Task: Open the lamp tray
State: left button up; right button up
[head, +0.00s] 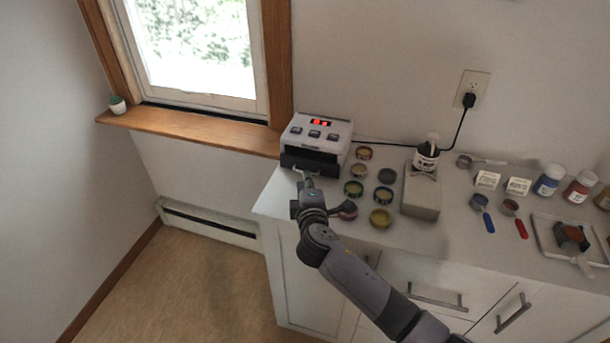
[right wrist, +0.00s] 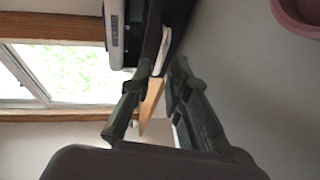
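The lamp (head: 322,132) is a white box with a red lit display and several dark buttons, at the counter's left end below the window. The dark front of its tray (head: 309,163) is low on the lamp's near side; how far it stands out is hard to tell. My right gripper (head: 304,177) is at the tray front. In the right wrist view, the fingers of my right gripper (right wrist: 156,80) are apart, with a visible gap between them. The lamp's side (right wrist: 116,32) is just beyond the fingertips. Contact with the tray cannot be made out. My left gripper is not in view.
Several small round jars (head: 354,188) stand close right of my gripper. Bottles and scoops fill the counter's right. The wooden sill (head: 200,131) is left.

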jog(key=shift+x, duration=2.1)
jog(key=shift+c, duration=0.6)
grip_shut()
